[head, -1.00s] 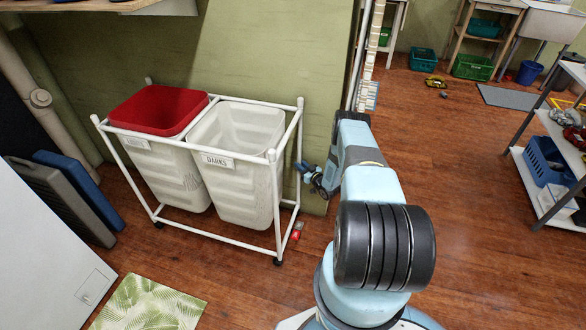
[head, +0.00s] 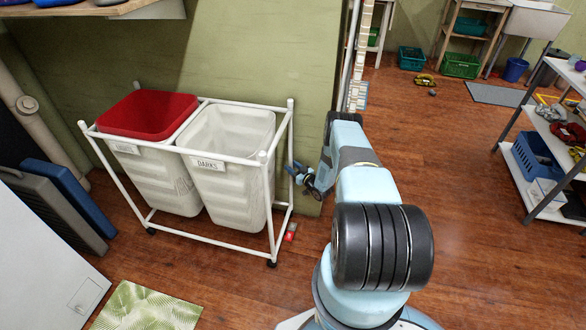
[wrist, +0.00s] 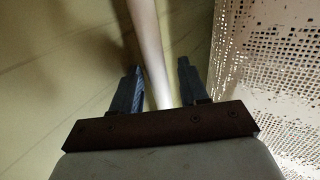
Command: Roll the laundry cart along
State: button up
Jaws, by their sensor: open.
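The laundry cart (head: 200,236) is a white tube frame on small casters, standing by the green wall in the head view. In the wrist view, a white tube (wrist: 150,55) runs between the two spread fingers of my gripper (wrist: 158,88), which are open. The tube appears to lie between or just beyond the fingertips; I cannot tell whether either touches it.
A small red object (head: 291,232) lies on the floor by the cart's right end. A leaf-patterned mat (head: 147,308) lies in front. Blue and grey panels (head: 62,190) lean at left. A shelf unit (head: 520,160) stands at right. The central floor is clear.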

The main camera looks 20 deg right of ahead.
jog(key=v, duration=1.3)
jog(key=shift+s, duration=0.4)
jog(key=shift+d+f, duration=0.1)
